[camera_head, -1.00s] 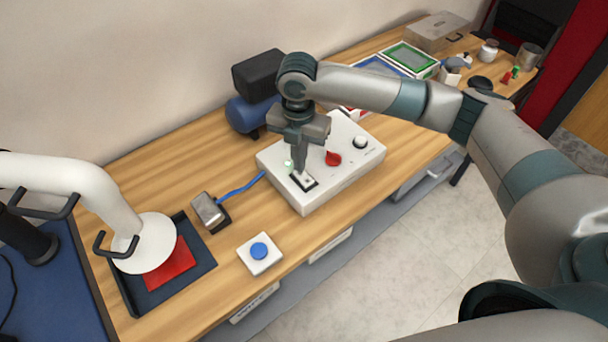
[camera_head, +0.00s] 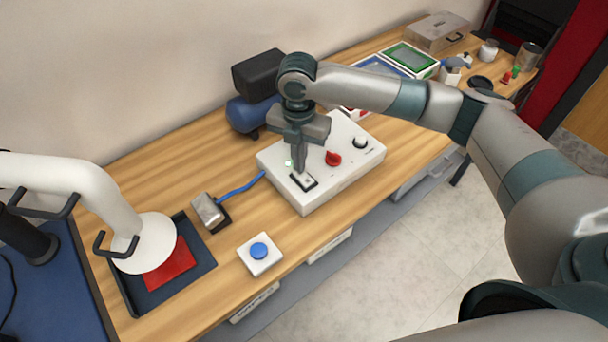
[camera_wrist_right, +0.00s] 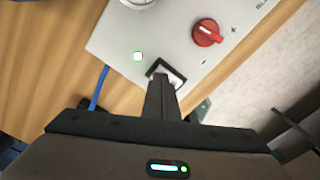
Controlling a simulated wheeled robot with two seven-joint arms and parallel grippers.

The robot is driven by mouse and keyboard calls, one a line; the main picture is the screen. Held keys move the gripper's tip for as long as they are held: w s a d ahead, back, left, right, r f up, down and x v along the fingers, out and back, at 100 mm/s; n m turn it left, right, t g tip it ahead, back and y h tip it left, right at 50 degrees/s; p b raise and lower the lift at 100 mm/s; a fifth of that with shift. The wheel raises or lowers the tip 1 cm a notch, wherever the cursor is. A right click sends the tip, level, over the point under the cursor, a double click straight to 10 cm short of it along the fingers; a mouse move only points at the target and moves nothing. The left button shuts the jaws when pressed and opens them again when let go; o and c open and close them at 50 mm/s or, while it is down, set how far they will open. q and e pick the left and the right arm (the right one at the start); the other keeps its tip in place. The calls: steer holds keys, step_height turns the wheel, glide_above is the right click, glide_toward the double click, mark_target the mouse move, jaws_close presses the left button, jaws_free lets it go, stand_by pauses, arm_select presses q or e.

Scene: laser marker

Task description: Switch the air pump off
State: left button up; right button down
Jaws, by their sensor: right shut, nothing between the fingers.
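A white control box (camera_head: 334,185) stands on the bench, with a black-framed rocker switch (camera_head: 308,183), a red knob (camera_head: 333,158) and a small green lamp, which looks lit in the wrist view (camera_wrist_right: 138,56). My right gripper (camera_head: 301,171) is shut and empty, pointing down at the switch. In the wrist view its fingertips (camera_wrist_right: 160,78) overlap the edge of the switch (camera_wrist_right: 176,75) and hide part of it; I cannot tell whether they touch. A blue tank with a black top (camera_head: 252,112), perhaps the pump, stands behind the box. My left gripper is not in view.
A white block with a blue button (camera_head: 259,252) and a grey metal pedal-like piece (camera_head: 209,211) with a blue hose (camera_head: 240,187) lie left of the box. A white arm (camera_head: 98,190) hangs over a dark tray (camera_head: 203,262) holding a red plate. Trays and small jars stand at the far right.

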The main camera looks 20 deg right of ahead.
steer(key=shift+f, duration=0.75)
stand_by(0.3)
steer(key=shift+r, duration=0.1)
step_height(320, 180, up, 7)
steer(key=p, duration=0.7)
stand_by(0.4)
stand_by(0.5)
